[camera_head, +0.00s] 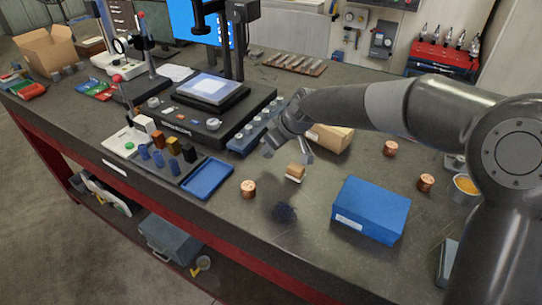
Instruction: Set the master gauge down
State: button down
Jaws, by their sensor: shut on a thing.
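My gripper (289,157) is over the middle of the dark bench, pointing down, with a finger on each side. A small tan block with a pale lower edge (296,172) shows at the fingertips. I take it to be the master gauge, held between the fingers. The contact is too small to make out. A dark patch (285,212), perhaps a shadow, is on the bench in front of it. I cannot tell how high the block is above the bench.
A copper cylinder (248,189) stands left of the block; others (390,149) are to the right. A blue box (370,210) is at the right front. An empty blue tray (208,178) lies to the left. A cardboard box (330,137) is behind. Bare bench lies around the dark patch.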

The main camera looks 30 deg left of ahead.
aim_at(271, 157)
jog(key=shift+f, duration=1.9)
jog(key=c, duration=1.1)
grip_release()
jog(key=shift+f, duration=0.15)
jog(key=shift+c, duration=0.2)
jog(key=v, duration=1.2)
